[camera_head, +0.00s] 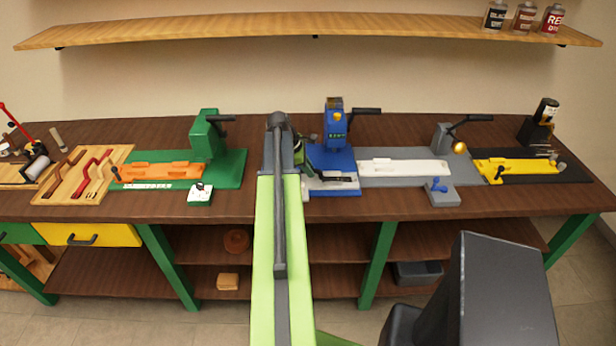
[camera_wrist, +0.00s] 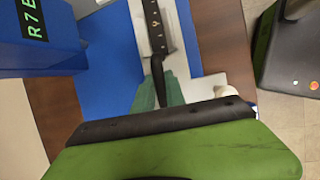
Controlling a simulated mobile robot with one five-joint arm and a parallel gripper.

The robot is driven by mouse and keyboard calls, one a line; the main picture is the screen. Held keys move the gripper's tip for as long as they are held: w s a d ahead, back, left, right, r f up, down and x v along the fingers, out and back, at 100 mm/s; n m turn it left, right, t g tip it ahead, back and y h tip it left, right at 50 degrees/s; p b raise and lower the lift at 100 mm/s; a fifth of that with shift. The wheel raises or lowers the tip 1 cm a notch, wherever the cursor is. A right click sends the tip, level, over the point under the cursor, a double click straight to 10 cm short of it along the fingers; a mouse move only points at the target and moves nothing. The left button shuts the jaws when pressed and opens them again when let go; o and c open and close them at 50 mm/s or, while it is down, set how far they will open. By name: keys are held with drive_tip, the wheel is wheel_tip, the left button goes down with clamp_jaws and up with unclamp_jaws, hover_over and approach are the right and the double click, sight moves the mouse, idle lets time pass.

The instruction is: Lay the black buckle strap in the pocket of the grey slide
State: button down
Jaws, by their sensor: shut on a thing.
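The black buckle strap (camera_head: 335,178) shows over the grey slide (camera_head: 320,190) in front of the blue press. In the wrist view the strap (camera_wrist: 157,28) runs up the picture from my gripper (camera_wrist: 160,93), with gold marks along its dark wide part. My gripper is shut on its narrow near end. The light grey slide (camera_wrist: 205,86) lies beneath and beside the strap. I cannot tell whether the strap rests in the pocket or hangs just above it. In the head view my arm hides part of the slide's left side.
The blue press (camera_head: 335,130) stands behind the slide, close on the left in the wrist view (camera_wrist: 45,45). To the right are a white slide (camera_head: 405,167) and a yellow slide (camera_head: 515,166). An orange slide (camera_head: 160,171) and green press (camera_head: 205,140) stand left.

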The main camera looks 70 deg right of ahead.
drive_tip(key=shift+r, duration=0.1)
drive_tip(key=shift+f, duration=0.2)
drive_tip(key=c, duration=1.4)
unclamp_jaws()
drive_tip(key=shift+r, duration=0.1)
drive_tip(key=p+v, duration=1.1)
drive_tip(key=v, duration=0.1)
drive_tip(key=shift+r, duration=0.1)
